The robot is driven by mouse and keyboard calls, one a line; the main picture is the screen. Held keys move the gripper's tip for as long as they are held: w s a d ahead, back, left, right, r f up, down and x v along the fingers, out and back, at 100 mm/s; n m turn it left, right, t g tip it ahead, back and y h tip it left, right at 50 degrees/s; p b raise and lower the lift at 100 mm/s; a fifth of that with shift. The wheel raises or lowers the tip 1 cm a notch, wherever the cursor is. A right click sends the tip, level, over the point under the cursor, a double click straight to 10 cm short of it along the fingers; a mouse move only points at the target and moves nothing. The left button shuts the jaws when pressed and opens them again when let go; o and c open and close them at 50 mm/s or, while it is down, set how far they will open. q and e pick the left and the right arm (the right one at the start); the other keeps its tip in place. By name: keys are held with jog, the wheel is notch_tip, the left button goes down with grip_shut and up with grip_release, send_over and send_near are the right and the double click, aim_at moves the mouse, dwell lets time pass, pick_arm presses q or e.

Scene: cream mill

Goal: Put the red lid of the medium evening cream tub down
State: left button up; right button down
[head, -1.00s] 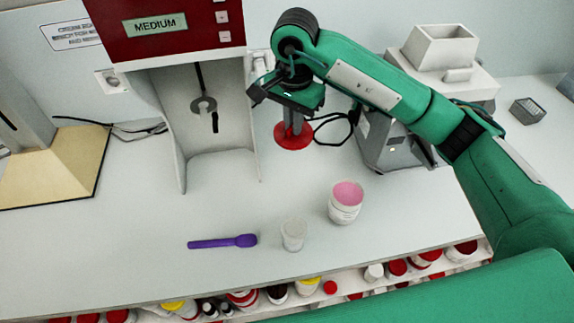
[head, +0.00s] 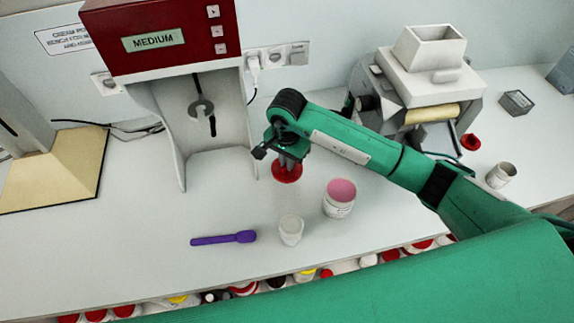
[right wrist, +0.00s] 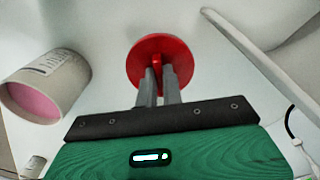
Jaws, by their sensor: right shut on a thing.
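My right gripper (head: 288,165) is shut on the red lid (head: 287,173), close to the counter just right of the mixing machine. In the right wrist view the two fingers (right wrist: 160,82) pinch a small knob on the round red lid (right wrist: 172,57). I cannot tell whether the lid touches the counter. An open white tub with pink cream (head: 340,197) stands to the right and nearer; it also shows at the left of the right wrist view (right wrist: 50,88). My left gripper is not in view.
A red machine marked MEDIUM (head: 160,40) stands behind on the left. A grey-white machine (head: 425,75), a red lid (head: 469,142) and a white tub (head: 501,175) are at right.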

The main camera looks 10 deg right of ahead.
notch_tip(320, 180, down, 4)
jog(key=shift+f+p, duration=0.1)
jog(key=shift+p, duration=0.55)
jog(key=c, duration=1.5)
grip_release()
jog(key=shift+c, duration=0.2)
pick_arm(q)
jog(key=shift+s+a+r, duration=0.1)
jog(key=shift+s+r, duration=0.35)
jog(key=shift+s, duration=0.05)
pick_arm(e)
jog(key=shift+r, duration=0.2)
notch_tip(320, 180, up, 11)
jog(key=b, duration=0.5)
jog(key=shift+f, duration=0.1)
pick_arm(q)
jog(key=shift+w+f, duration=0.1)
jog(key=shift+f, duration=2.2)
pick_arm(e)
jog(key=shift+r, duration=0.5)
